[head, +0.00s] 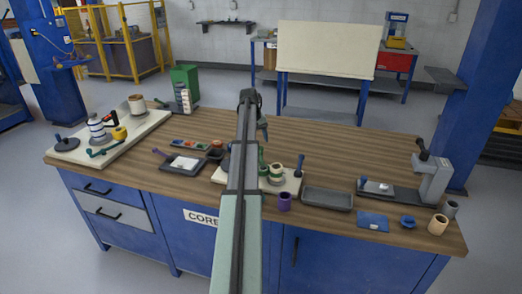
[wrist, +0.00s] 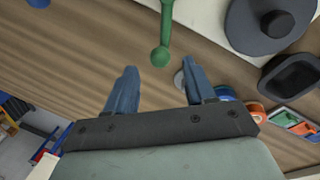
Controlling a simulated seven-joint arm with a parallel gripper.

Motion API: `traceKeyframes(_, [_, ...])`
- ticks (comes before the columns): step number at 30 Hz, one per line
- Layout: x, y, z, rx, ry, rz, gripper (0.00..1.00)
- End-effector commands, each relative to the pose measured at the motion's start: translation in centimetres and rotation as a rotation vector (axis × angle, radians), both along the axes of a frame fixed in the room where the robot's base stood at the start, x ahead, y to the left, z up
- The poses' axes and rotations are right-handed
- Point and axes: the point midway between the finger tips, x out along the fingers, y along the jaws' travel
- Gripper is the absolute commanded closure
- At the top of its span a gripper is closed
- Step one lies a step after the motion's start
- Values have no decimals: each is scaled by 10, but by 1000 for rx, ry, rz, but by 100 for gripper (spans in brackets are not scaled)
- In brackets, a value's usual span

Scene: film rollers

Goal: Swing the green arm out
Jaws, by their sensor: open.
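The green arm, a rod with a round ball end (wrist: 160,57), reaches down from the top of the wrist view. Its ball is between and just beyond my gripper's two blue fingertips (wrist: 159,68). The fingers are apart, with a gap on both sides of the ball; I cannot tell its exact depth from them. In the head view my gripper (head: 263,127) hangs beyond the cream board (head: 292,187) in the bench's middle. My own arm hides part of that board. A green part (head: 263,167) shows beside my arm there.
A dark disc with a knob (wrist: 270,20) and a black dish (wrist: 290,75) lie near the fingers' right side. A grey tray (head: 328,199) and purple cup (head: 285,201) sit near the front edge. Bare wood (head: 330,150) lies behind the board to the right.

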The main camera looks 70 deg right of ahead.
Motion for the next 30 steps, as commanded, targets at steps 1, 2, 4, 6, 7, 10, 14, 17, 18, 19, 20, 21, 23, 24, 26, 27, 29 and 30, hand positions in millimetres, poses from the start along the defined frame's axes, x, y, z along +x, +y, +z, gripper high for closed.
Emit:
traceKeyframes(1, [-2,0,-10,2,0,0,46])
traceKeyframes(2, [-3,-1,-15,2,0,0,46])
traceKeyframes(4, [-4,-2,-25,1,0,0,46])
traceKeyframes(6, [-6,-3,-34,1,0,0,46])
traceKeyframes(7, [-6,-4,-38,1,0,0,46])
traceKeyframes(10, [-8,-5,-47,1,1,0,46])
traceKeyframes(14, [-9,-6,-54,0,0,0,46])
traceKeyframes(17, [-9,-6,-57,-1,-1,0,46])
traceKeyframes(18, [-9,-6,-57,-1,-1,0,46])
traceKeyframes(19, [-9,-6,-57,-1,-1,0,46])
traceKeyframes(20, [-9,-6,-57,-1,-1,0,46])
traceKeyframes(21, [-9,-6,-57,-1,-1,0,46])
traceKeyframes(23, [-9,-6,-57,-1,-1,0,46])
traceKeyframes(24, [-9,-6,-57,-1,-1,0,46])
traceKeyframes(26, [-9,-6,-57,-1,-1,0,50])
traceKeyframes(27, [-9,-6,-57,-1,-1,0,53])
traceKeyframes(29, [-9,-6,-57,0,0,0,59])
traceKeyframes(30, [-9,-6,-57,0,0,0,63])
